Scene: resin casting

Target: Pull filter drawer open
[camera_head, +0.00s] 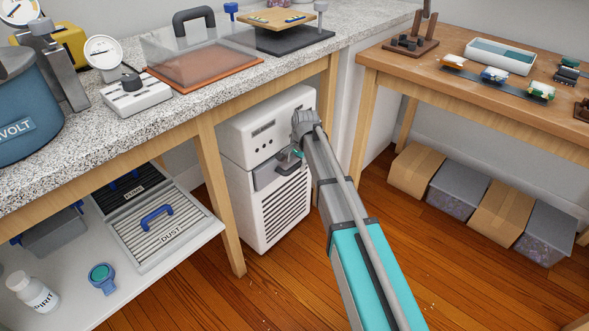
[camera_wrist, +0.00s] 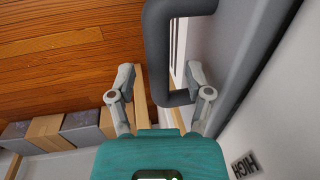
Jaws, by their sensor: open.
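The white filter unit (camera_head: 240,135) stands on the floor under the speckled bench. Its grey drawer front (camera_head: 268,178) sits above the slatted lower panel and looks about flush with the housing. In the wrist view the drawer front (camera_wrist: 232,45) is at the right, with its dark grey U-shaped handle (camera_wrist: 156,55) standing out from it. My gripper (camera_wrist: 160,88) is open, with one finger on each side of the handle's lower end. I cannot tell whether either finger touches it. In the head view my arm hides part of the unit, and the gripper is small and partly hidden there.
A wooden bench leg (camera_head: 219,195) stands left of the unit. A low white shelf (camera_head: 195,235) holds panels marked DUST and FUME. Several boxes and bins (camera_head: 455,190) line the floor under the wooden table (camera_head: 470,90). The wooden floor (camera_head: 285,275) before the unit is clear.

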